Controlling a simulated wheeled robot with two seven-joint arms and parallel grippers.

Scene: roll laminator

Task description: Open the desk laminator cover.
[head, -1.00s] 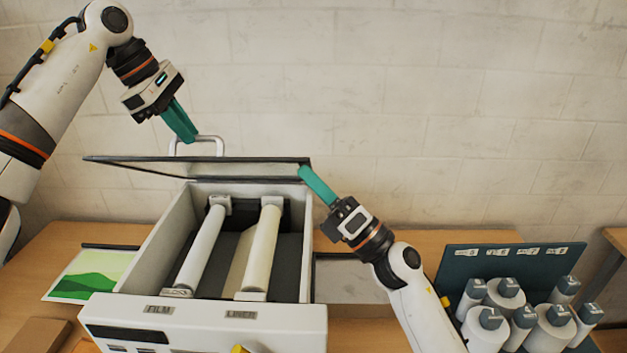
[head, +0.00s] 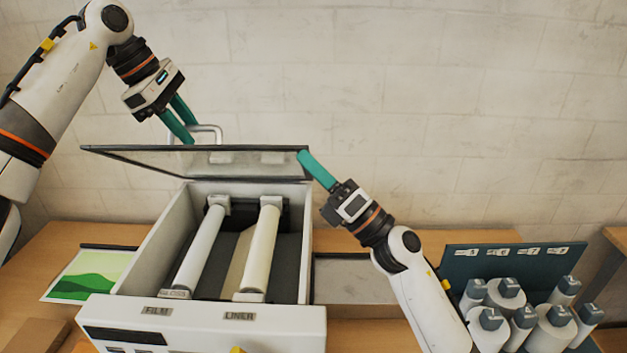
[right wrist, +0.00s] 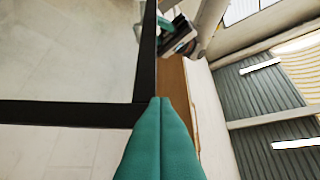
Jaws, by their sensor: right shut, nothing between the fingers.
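The laminator (head: 205,318) stands on the desk with its cover (head: 150,158) raised, a dark-framed clear panel tilted up at the back. A metal handle (head: 216,130) sits on the cover's upper edge. My left gripper (head: 189,126) is open, its teal fingers apart at the handle's left side; I cannot tell if they touch it. My right gripper (head: 303,154) is shut and empty, its fingertips against or very close to the cover's right corner. In the right wrist view its closed fingers (right wrist: 160,105) meet the corner of the cover's black frame (right wrist: 75,113).
Inside the laminator are two white rollers (head: 262,250) over labels FILM and LINER. A green picture sheet (head: 88,275) lies left of it. Several grey-capped white rolls (head: 509,295) stand at the right by a teal label board (head: 515,257). A pale wall is behind.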

